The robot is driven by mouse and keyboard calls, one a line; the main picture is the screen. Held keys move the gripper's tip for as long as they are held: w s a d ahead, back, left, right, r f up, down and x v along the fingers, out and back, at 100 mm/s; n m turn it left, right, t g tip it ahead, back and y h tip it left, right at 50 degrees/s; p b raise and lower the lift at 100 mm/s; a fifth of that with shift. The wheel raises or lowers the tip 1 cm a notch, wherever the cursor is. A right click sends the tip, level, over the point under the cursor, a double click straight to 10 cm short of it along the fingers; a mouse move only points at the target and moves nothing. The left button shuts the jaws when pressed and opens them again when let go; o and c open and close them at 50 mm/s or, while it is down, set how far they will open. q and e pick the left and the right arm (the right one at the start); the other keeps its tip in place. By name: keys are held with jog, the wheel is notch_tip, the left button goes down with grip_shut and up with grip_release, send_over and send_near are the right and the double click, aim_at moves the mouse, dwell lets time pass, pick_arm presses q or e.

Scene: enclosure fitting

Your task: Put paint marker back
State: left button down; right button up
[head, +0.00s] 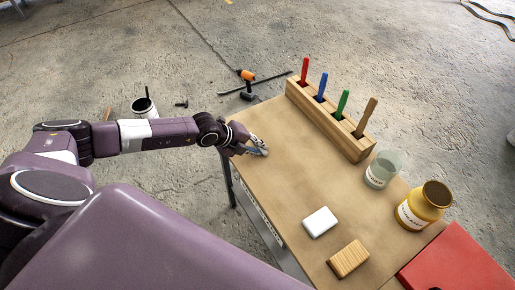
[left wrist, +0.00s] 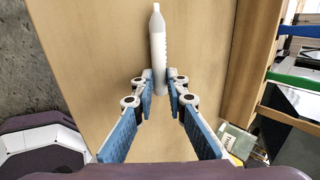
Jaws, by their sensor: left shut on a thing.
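A white-grey paint marker (left wrist: 157,45) shows in the left wrist view, its narrow tip pointing to the top of the picture. My left gripper (left wrist: 159,79) is shut on its lower end; in the head view the gripper (head: 259,148) is at the left edge of the table, low over it. A wooden rack (head: 330,128) stands along the table's far edge. A red stick (head: 305,68), a blue one (head: 322,85), a green one (head: 342,102) and a brown one (head: 367,116) stand in it. My right gripper is not in view.
A clear glass jar (head: 381,170) and a yellow jar (head: 421,207) stand at the right. A white block (head: 320,222) and a wooden block (head: 349,259) lie near the front, beside a red surface (head: 458,262). The middle of the table (head: 290,170) is clear.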

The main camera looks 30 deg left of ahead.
pick_arm(q)
jog(key=c, duration=2.2)
grip_release()
jog(key=shift+s+f, duration=0.65)
jog(key=shift+f, duration=0.15)
jog(key=shift+w+f, duration=0.25)
jog(key=shift+w, duration=0.25)
jog(key=shift+r, duration=0.1)
jog(key=shift+s+r, duration=0.1)
jog(key=shift+r, duration=0.05)
